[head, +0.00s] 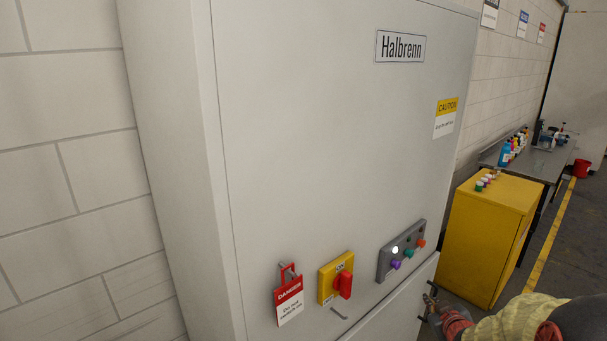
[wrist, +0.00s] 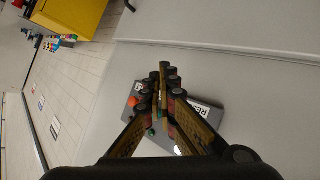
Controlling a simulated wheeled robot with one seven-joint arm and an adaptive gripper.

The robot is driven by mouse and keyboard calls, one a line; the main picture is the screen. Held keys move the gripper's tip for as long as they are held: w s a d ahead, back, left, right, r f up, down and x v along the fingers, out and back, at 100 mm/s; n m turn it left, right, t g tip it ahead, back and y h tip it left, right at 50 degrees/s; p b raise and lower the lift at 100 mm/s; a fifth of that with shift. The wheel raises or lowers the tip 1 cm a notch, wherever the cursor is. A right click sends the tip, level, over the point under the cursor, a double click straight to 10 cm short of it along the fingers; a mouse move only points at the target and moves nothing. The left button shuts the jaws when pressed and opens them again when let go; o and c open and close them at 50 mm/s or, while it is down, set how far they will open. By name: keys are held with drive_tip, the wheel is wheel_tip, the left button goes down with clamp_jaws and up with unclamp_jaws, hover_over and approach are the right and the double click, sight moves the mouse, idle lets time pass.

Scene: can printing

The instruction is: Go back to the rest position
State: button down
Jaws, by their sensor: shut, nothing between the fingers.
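My gripper (head: 430,299) is at the lower right of the head view, beside the right edge of the grey Halbrenn cabinet (head: 330,150) and below its button panel. In the wrist view my gripper (wrist: 164,70) has its fingers together, with nothing between them. The grey button panel (wrist: 203,112) lies behind the fingers there and is partly hidden by them. In the head view the panel (head: 385,264) shows a lit white lamp (head: 395,250) and purple (head: 396,265), teal (head: 409,253) and orange (head: 421,243) buttons.
A yellow-and-red rotary switch (head: 336,279) and a red danger tag (head: 289,296) are on the cabinet front. A yellow cabinet (head: 480,240) with small jars stands to the right. Behind it is a bench (head: 545,162) with bottles. Open floor (head: 580,240) lies at far right.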

drive_tip(key=s+a+f+m+g+b, duration=0.1)
drive_tip(key=s+f+m+g, duration=0.15)
drive_tip(key=s, duration=0.55)
drive_tip(key=s+f+m+g, duration=0.2)
drive_tip(key=s+g, duration=0.2)
drive_tip(key=s, duration=0.3)
drive_tip(key=s+a+r+y+b, duration=0.1)
drive_tip(key=s+a+r+b, duration=0.2)
drive_tip(key=s+a, duration=0.6)
drive_tip(key=s+a+r+n+y+b, duration=0.1)
drive_tip(key=s+a+r+b, duration=0.3)
drive_tip(key=s+a+r, duration=0.4)
drive_tip(key=s+a, duration=0.1)
drive_tip(key=a, duration=0.3)
drive_tip(key=shift+s, duration=0.3)
drive_tip(key=shift+r, duration=0.1)
